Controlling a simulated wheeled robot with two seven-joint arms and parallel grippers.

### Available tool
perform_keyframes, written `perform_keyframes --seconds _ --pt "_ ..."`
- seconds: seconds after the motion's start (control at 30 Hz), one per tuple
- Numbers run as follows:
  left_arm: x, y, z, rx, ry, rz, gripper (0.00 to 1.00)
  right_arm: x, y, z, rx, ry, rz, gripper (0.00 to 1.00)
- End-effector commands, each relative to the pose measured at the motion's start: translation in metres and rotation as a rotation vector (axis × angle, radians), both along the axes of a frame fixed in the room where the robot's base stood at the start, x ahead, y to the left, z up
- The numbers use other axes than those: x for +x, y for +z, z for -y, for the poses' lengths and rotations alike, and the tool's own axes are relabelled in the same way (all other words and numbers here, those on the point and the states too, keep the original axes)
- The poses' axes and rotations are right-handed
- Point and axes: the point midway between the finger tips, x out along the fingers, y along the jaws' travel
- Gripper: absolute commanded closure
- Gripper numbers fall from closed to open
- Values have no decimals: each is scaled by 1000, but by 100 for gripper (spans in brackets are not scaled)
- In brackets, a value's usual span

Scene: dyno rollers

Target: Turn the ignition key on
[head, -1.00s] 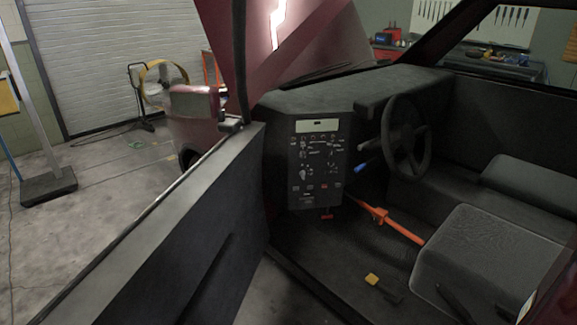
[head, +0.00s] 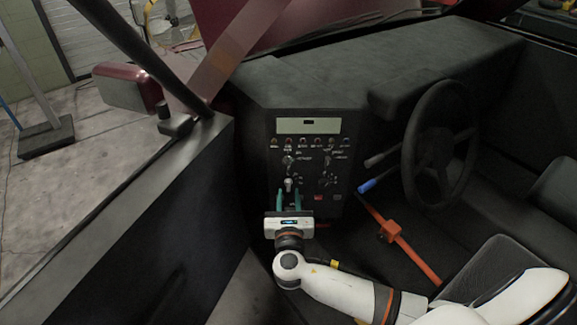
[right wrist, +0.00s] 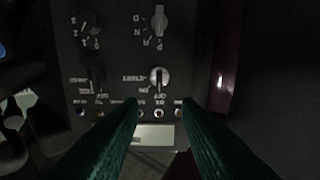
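The ignition switch (head: 289,162) is a small rotary switch at the upper left of the black dash panel, below a row of toggles. In the right wrist view, which is upside down, the switch (right wrist: 159,77) has a pale upright grip with START, ON and OFF lettering around it. My right gripper (head: 289,197) is open and empty, with its teal fingers pointing at the panel below the switch. In the wrist view its fingertips (right wrist: 160,104) stand either side of the switch's column, apart from it. My left gripper is out of view.
A gear selector (head: 289,184) with P, R, N, D marks sits close below the ignition switch. More knobs (head: 325,181) lie to its right.

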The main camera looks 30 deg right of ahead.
Motion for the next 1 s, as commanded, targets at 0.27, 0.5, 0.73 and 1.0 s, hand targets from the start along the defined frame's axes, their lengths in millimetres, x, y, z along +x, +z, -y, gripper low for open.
perform_keyframes --seconds 0.27,0.5,0.73,1.0 --pt "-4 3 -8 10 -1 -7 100 50 1 27 0 -5 0 69" --pt "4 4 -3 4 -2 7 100 83 0 44 3 -3 -1 69" --pt "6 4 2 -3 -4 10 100 94 -1 49 5 -2 -3 69" --pt "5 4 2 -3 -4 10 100 94 -1 49 6 -2 -3 76"
